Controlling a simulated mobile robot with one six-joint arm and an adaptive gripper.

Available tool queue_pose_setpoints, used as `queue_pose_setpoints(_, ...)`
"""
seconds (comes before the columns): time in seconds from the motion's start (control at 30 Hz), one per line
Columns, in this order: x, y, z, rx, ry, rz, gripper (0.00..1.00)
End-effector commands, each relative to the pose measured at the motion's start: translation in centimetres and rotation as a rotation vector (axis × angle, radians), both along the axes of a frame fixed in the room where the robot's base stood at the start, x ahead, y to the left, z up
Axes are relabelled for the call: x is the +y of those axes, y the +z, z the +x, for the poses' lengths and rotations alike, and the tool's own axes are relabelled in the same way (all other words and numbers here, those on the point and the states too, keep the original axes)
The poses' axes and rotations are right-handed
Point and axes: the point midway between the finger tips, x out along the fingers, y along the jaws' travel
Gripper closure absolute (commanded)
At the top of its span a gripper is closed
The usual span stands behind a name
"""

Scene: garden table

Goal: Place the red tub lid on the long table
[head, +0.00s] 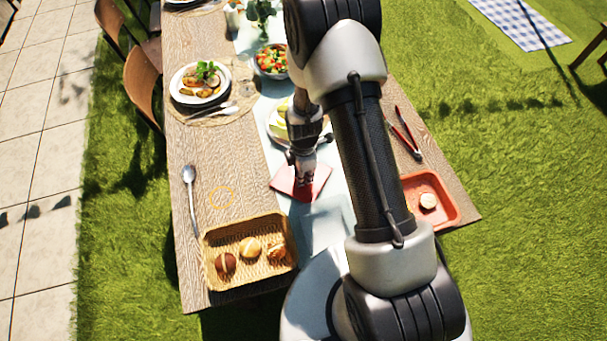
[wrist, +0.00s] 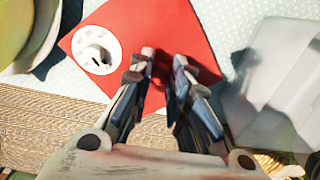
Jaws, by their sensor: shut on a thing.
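The red tub lid (head: 306,181) is a flat red square over the pale runner of the long table (head: 222,142). In the wrist view the lid (wrist: 190,32) carries a white round mark near its left side. My gripper (head: 303,178) is above the lid, with its fingers shut on it; in the wrist view the fingertips (wrist: 164,62) meet over the red surface and hide where they grip. I cannot tell whether the lid touches the cloth or hangs just above it.
A clear tub (head: 322,222) stands close to the lid, at right in the wrist view (wrist: 272,78). A wicker basket of rolls (head: 209,262) is at front left, a red tray (head: 447,194) at right. A plate of food is just behind. Bare wood lies left, near a spoon (head: 190,188).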

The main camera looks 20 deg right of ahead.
Motion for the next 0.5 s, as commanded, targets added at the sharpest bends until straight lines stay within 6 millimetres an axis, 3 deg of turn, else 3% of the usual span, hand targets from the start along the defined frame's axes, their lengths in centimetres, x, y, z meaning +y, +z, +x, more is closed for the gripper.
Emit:
queue_pose_setpoints(0.2, 0.0, -0.34, -0.01, 0.0, 0.0, 0.0, 1.0)
queue_pose_setpoints(0.23, 0.0, -0.37, -0.02, 0.001, 0.0, 0.0, 0.82)
queue_pose_setpoints(0.5, 0.0, -0.24, -0.02, 0.001, 0.0, 0.0, 0.64)
